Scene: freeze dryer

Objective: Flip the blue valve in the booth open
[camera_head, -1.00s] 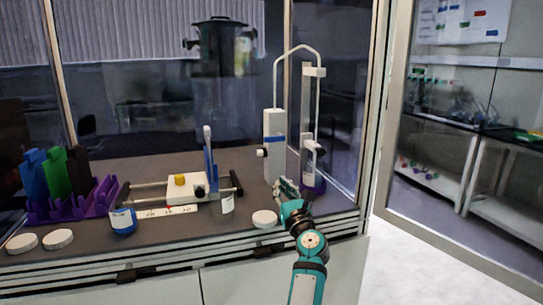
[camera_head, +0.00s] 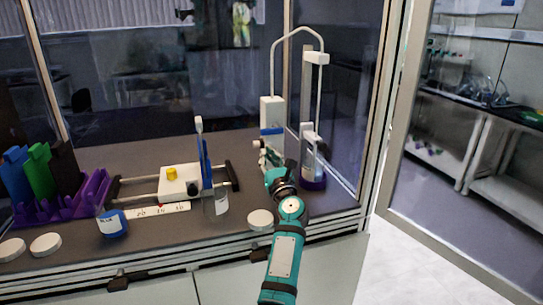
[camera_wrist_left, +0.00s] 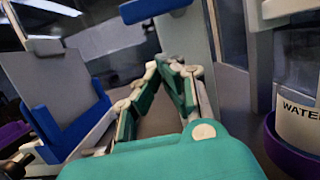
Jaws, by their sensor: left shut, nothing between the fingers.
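The blue valve (camera_head: 272,131) is a short blue bar across the front of the white dispenser column (camera_head: 273,108) inside the booth. In the left wrist view the blue bar (camera_wrist_left: 152,10) shows at the top edge, partly cut off. My left gripper (camera_head: 264,152) is just below the valve, in front of the column. In the left wrist view its fingertips (camera_wrist_left: 166,64) meet, with nothing between them, and sit below the blue bar with a visible gap. The gripper hides the lower part of the column. My right gripper is not in view.
A stand with a water-labelled vessel (camera_wrist_left: 300,118) in a purple base is close on the right. A sliding device with a blue upright plate (camera_head: 206,165) is on the left. A white lid (camera_head: 260,220) lies near the booth's front edge.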

